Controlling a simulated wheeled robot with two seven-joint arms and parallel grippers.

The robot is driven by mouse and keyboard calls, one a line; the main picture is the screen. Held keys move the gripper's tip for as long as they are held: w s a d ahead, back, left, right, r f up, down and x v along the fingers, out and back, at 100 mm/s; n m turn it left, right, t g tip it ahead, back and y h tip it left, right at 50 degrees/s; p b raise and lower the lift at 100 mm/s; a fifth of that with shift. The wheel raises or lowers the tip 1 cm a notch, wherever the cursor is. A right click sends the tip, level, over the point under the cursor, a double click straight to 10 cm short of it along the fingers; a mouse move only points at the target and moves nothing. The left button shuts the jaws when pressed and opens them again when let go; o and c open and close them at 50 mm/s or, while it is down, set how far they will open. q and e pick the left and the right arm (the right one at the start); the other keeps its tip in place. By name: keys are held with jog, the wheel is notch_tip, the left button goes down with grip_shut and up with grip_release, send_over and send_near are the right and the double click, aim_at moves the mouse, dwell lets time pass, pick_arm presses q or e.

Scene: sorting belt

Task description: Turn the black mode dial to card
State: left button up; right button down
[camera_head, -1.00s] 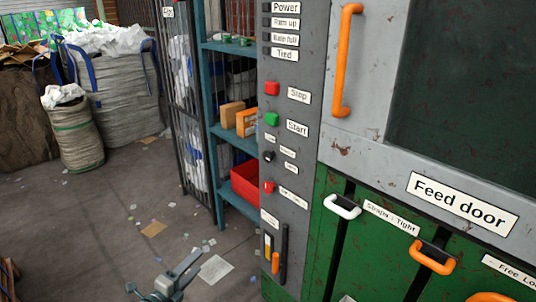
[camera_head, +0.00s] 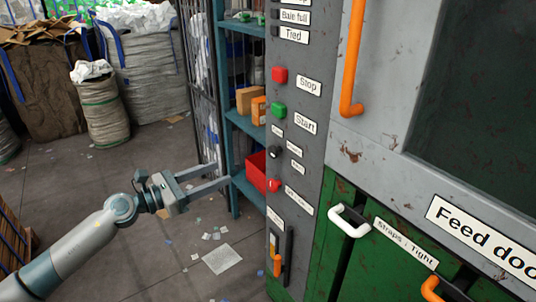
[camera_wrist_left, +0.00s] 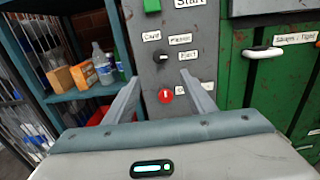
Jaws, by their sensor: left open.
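The black mode dial (camera_head: 274,153) sits on the grey control panel, below the green Start button. In the left wrist view the dial (camera_wrist_left: 161,56) has small labels around it, one reading "Card" (camera_wrist_left: 151,36) at its upper left. A light mark shows on the dial's right part, but its exact pointing is too small to tell. My left gripper (camera_head: 222,173) is open and empty, left of the panel and a little lower than the dial, its fingers towards the panel. In the left wrist view the dial appears just above and between the fingertips (camera_wrist_left: 160,77), apart from them. My right gripper is not in view.
A red rotary switch (camera_head: 274,185) sits below the dial, and green Start (camera_head: 279,110) and red Stop (camera_head: 280,75) buttons above. An orange-handled lever (camera_head: 277,264) is lower down. A blue shelf (camera_head: 240,122) with a red bin (camera_head: 256,170) stands behind my gripper. White (camera_head: 349,221) and orange (camera_head: 352,60) handles are right.

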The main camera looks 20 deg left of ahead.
pick_arm(q)
jog(key=shift+w, duration=0.1)
jog(key=p, duration=0.4)
send_near(271, 153)
jog(key=x, duration=0.7)
jog(key=shift+w, duration=0.2)
jog(key=shift+w+d+f, duration=0.1)
jog(key=shift+w+d, duration=0.4)
jog(key=shift+w, duration=0.05)
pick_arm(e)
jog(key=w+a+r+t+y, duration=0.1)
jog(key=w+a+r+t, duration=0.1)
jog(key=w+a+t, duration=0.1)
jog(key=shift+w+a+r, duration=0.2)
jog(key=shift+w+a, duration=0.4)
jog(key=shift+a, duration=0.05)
pick_arm(q)
jog(key=shift+p, duration=0.3)
jog(key=c, duration=1)
